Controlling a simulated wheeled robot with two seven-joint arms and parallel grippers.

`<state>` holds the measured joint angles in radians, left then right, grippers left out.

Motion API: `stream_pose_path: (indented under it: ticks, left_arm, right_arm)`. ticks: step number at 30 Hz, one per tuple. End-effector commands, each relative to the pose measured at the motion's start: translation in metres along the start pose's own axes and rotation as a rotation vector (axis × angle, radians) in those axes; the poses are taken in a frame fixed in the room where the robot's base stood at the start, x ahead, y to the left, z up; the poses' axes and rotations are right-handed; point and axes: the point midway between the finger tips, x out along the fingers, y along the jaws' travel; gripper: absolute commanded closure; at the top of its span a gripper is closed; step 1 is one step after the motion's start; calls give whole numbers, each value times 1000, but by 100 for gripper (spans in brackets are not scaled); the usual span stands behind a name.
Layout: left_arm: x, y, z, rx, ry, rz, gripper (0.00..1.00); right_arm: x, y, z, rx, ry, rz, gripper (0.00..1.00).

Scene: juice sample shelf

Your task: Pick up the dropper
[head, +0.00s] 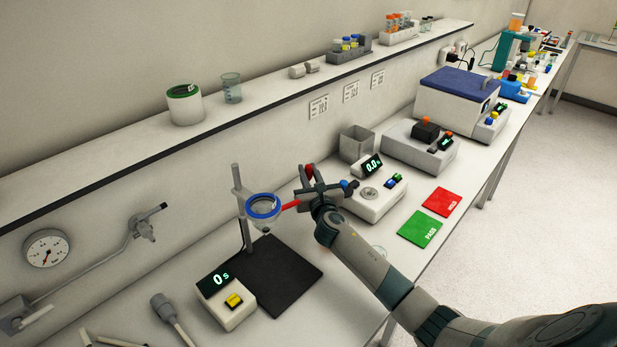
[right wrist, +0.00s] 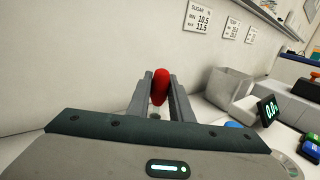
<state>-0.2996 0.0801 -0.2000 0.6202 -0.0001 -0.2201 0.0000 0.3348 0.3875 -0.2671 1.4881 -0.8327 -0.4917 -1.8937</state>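The dropper shows as a red bulb (right wrist: 160,86) between the two fingers of my right gripper (right wrist: 161,98) in the right wrist view. The bulb fills the narrow gap between the fingers, and the gripper looks shut on it. In the head view the red bulb (head: 309,170) shows at my right gripper (head: 302,184), above the bench between the ring stand and the scale. The dropper's lower part is mostly hidden by the fingers and gripper body. I cannot tell whether it is lifted. My left gripper is not in view.
The ring stand with its blue ring (head: 262,206) stands close left of my right gripper. A scale (head: 377,198) and a grey open container (head: 357,143) are close on the right. Green (head: 420,229) and red (head: 442,202) mats lie nearer the front edge. A shelf (head: 150,137) runs above.

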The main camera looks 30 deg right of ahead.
Motion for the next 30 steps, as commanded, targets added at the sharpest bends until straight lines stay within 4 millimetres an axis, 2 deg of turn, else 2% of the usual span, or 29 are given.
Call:
stream_pose_path:
  ticks: [7,11,17,25,30]
  left_arm:
    - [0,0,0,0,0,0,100]
    - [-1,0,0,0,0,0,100]
    - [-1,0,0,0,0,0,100]
    - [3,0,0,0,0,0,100]
    - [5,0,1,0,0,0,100]
  right_arm:
    - [0,0,1,0,-1,0,89]
    - [0,-1,9,-1,-4,-1,89]
    - [1,-1,34,-1,-5,0,89]
    - [0,0,78,-1,-5,1,89]
    - [0,0,95,-1,-3,0,89]
